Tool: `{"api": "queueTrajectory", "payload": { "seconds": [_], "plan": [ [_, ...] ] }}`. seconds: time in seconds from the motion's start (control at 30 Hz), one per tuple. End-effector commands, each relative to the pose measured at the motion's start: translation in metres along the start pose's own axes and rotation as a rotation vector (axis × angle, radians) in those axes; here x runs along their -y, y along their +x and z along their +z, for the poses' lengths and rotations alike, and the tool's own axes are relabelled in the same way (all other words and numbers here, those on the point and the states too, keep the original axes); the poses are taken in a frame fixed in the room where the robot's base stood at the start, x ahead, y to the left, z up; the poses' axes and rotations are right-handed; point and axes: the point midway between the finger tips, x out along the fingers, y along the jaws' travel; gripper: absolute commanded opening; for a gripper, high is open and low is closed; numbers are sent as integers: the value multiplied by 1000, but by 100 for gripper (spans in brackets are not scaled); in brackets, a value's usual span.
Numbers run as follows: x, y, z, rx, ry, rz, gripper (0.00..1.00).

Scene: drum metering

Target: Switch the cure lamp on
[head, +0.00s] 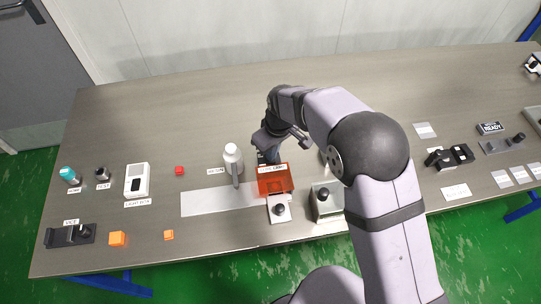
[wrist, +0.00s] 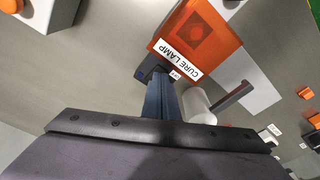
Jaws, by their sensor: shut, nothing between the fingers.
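The cure lamp (head: 275,182) is an orange box with a white label, near the middle of the table in the head view. In the wrist view the lamp (wrist: 205,35) is at the top, its label reading CURE LAMP. My gripper (head: 268,157) points down just behind the lamp. In the wrist view my gripper (wrist: 155,78) is shut and empty, its tips close to the lamp's labelled side. A small dark piece and a tiny label show by the tips. I cannot tell whether the tips touch anything, and the switch is not clearly visible.
A white pitcher-like vessel (head: 233,160) stands left of the lamp, with a pale strip (head: 205,201) before it. A white plate with a black knob (head: 280,209) sits in front. A grey box (head: 327,202) stands to the right. The table behind is clear.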

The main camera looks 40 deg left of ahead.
Motion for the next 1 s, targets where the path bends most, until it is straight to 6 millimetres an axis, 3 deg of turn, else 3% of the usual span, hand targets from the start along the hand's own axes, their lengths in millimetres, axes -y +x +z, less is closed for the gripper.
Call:
{"api": "queueTrajectory", "payload": {
  "seconds": [1.0],
  "plan": [
    [0, 14, 2, 0, 0, 0, 0]
  ]
}}
